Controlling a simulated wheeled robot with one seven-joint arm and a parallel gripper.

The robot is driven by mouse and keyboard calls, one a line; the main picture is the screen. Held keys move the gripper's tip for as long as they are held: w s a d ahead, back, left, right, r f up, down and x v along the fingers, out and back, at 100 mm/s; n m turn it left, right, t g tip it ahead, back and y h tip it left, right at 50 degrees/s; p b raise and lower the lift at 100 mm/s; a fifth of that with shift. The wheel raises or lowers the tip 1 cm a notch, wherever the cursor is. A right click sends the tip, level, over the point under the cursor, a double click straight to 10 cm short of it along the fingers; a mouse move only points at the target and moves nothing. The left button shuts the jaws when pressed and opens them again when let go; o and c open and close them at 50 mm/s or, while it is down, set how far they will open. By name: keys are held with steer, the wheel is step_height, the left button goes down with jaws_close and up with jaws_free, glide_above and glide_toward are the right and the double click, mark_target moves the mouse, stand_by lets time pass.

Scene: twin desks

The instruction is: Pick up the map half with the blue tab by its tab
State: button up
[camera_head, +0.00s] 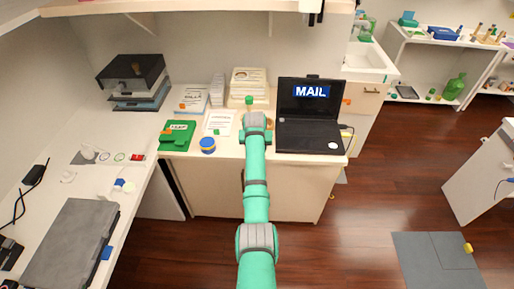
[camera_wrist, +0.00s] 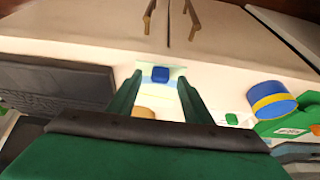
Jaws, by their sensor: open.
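The blue tab (camera_wrist: 160,74) shows in the wrist view on a pale, thin sheet, the map half (camera_wrist: 176,72), which lies flat near the desk's front edge. My gripper (camera_wrist: 160,83) is open, with its two green fingers on either side of the tab in the picture. Nothing is held between them. I cannot tell how high the fingertips are above the tab. In the head view my green arm reaches over the desk and hides the map half.
A black laptop (camera_head: 311,137) marked MAIL stands right of my arm. To the left are a blue and yellow tin (camera_head: 207,145), a green folder (camera_head: 177,136) and a printed sheet (camera_head: 218,122). A tan object (camera_wrist: 143,112) lies partly hidden behind my gripper.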

steer(key=shift+w+f, duration=0.2)
steer(key=shift+f, duration=0.45)
steer(key=shift+c, duration=0.6)
steer(key=c, duration=0.9)
steer(key=shift+o, duration=0.2)
steer(key=shift+r, duration=0.1)
